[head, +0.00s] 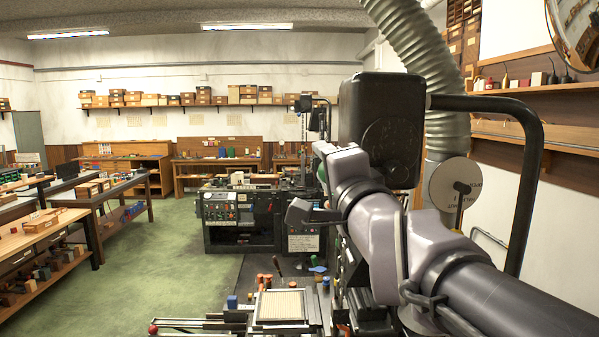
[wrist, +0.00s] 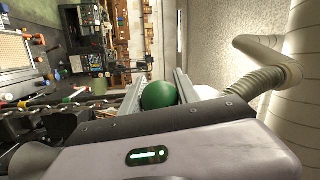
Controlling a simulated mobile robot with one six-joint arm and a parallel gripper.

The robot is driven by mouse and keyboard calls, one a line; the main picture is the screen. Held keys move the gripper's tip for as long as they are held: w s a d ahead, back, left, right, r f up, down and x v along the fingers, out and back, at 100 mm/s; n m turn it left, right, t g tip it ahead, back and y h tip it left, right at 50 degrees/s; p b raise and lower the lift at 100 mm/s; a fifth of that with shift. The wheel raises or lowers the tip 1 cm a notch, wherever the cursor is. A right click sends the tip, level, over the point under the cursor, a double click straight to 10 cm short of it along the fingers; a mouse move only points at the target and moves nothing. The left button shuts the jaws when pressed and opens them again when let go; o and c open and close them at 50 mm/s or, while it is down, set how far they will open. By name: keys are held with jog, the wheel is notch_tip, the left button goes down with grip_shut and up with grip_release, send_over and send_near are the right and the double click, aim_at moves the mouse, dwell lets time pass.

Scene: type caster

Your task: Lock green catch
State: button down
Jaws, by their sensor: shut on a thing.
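A round green knob (wrist: 159,95), which I take to be the green catch's handle, sits between the two metal fingers of my gripper (wrist: 160,86) in the wrist view. The fingers are shut on it, one on each side. In the head view a small part of green (head: 322,149) shows at the far end of my grey wrist, beside the dark machine head (head: 382,128). The fingers are hidden there behind my arm. The rest of the catch is hidden, so I cannot tell its position.
A large grey flexible duct (head: 418,50) hangs at the right, next to a black bent bar (head: 528,150). Below my arm is a machine bed with a pale square type tray (head: 281,305) and several coloured knobs. Green floor lies open at the left.

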jog(key=shift+r, duration=0.3)
jog(key=c, duration=1.3)
grip_release()
jog(key=o, duration=0.4)
jog(key=shift+f, duration=0.1)
jog(key=p+v, duration=0.2)
jog(key=v, duration=1.5)
jog(key=shift+s+p, duration=0.15)
jog(key=shift+p, duration=0.25)
jog(key=shift+f, duration=0.2)
